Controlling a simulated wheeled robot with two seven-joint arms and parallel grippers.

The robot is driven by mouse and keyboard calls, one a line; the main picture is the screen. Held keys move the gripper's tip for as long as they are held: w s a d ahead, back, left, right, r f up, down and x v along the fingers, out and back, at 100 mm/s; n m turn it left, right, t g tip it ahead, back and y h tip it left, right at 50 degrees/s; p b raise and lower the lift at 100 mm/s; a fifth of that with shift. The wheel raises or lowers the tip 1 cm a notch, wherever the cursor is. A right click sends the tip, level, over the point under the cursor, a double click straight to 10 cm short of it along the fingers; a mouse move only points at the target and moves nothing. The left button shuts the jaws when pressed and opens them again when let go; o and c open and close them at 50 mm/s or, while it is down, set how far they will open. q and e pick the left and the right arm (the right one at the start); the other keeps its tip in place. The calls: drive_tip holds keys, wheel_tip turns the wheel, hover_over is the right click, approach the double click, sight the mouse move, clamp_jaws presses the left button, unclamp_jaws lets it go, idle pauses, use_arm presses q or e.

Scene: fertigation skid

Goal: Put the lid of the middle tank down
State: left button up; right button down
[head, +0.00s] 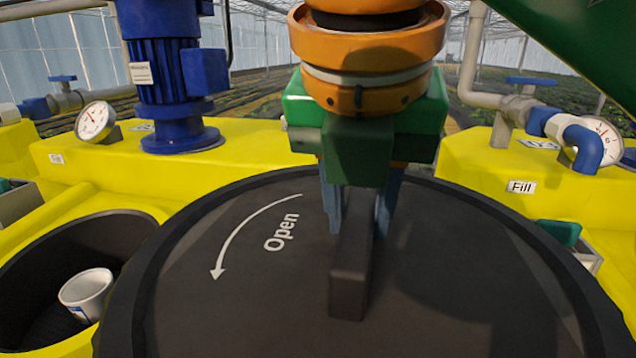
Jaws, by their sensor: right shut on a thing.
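The black round lid (440,270) fills the lower middle of the head view. It bears the word "Open" and a curved white arrow. A raised bar handle (348,285) stands up from its middle. My right gripper (358,222) points down from above, with its blue fingers on either side of the handle, shut on it. The lid hides the opening of the middle tank beneath it. I cannot tell whether its rim touches the tank or is held above it. My left gripper is not in view.
Yellow tank tops (250,148) surround the lid. At left, an open dark well (40,265) holds a white cup (87,294). A blue motor pump (170,80) and gauge (95,121) stand behind left. Blue pipe fittings (580,145) and a gauge stand at right.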

sight(439, 228)
drive_tip(key=w+d+f+b, duration=0.1)
drive_tip(key=w+d+f, duration=0.1)
drive_tip(key=d, duration=0.1)
drive_tip(key=w+d+f+b, duration=0.1)
drive_tip(key=w+d+f, duration=0.1)
drive_tip(key=d+f, duration=0.1)
drive_tip(key=w+d+f+b, duration=0.1)
drive_tip(key=w+d+f, duration=0.1)
drive_tip(key=d+f, duration=0.1)
drive_tip(key=shift+d, duration=0.15)
drive_tip(key=shift+d+f, duration=0.25)
drive_tip(key=shift+f, duration=0.05)
drive_tip(key=shift+s+f+b, duration=0.15)
drive_tip(key=shift+f+b, duration=0.05)
drive_tip(key=shift+f, duration=0.45)
drive_tip(key=shift+s+f+b, duration=0.15)
drive_tip(key=shift+f, duration=0.7)
drive_tip(key=c, duration=0.6)
unclamp_jaws()
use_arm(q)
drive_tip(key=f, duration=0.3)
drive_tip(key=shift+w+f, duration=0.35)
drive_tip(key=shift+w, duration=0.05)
use_arm(e)
drive_tip(key=shift+w, duration=0.1)
